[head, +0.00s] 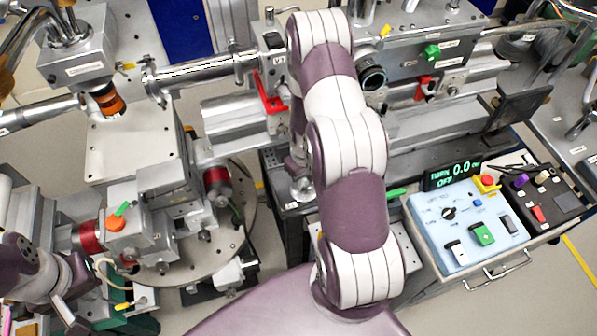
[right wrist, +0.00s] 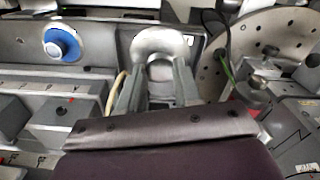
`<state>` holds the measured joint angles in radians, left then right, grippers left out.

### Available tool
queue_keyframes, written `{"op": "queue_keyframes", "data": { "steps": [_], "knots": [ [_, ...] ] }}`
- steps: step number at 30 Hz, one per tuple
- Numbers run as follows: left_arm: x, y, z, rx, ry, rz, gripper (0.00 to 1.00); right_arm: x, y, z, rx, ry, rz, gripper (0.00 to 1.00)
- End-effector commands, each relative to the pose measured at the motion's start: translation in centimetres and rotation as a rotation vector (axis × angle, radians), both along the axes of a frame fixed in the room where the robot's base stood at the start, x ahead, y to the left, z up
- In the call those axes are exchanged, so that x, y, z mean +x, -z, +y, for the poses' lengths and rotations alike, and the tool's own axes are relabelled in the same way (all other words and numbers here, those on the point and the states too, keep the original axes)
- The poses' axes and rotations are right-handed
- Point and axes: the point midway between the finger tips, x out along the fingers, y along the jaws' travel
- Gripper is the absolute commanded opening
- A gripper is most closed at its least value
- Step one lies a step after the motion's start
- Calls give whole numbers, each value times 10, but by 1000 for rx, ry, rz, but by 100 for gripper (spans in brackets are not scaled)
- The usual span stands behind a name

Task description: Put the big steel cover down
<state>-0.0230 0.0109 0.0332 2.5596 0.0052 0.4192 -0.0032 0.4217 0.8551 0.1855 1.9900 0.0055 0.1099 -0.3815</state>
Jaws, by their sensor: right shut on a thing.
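My right gripper (right wrist: 158,88) is shut on a bright, rounded steel piece (right wrist: 165,42), seen between its two fingers in the right wrist view. This piece looks like part of the big steel cover; its full outline and underside are hidden. In the head view my right arm reaches up the middle and folds down, hiding most of its gripper and load. I cannot tell there whether the cover touches a surface. My left gripper (head: 72,288) is at the lower left in the head view, beside the round stage; its jaw opening is unclear.
A round perforated stage (head: 240,205) with instruments stands left of my right arm. A blue control panel (head: 465,228) and a black switch box (head: 540,195) are on the right. A steel beam pipe (head: 205,70) crosses the back. Equipment crowds the arm.

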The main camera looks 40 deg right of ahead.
Motion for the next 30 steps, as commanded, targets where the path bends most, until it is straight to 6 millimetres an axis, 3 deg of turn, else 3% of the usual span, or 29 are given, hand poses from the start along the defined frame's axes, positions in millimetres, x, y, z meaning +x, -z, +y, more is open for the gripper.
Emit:
{"op": "queue_keyframes", "data": {
  "steps": [6,20,22,29,30],
  "knots": [
    [0,-18,0,0,0,1,0,45,-2,-14,-1,0,-2,0],
    [0,-45,0,0,0,1,0,41,62,-13,1,0,2,0],
    [0,-53,0,0,0,0,0,45,65,-14,0,0,0,0],
    [0,-50,0,0,0,1,0,46,71,-15,0,0,-1,0],
    [0,-50,0,0,0,1,0,46,71,-14,0,0,-1,46]
  ]
}}
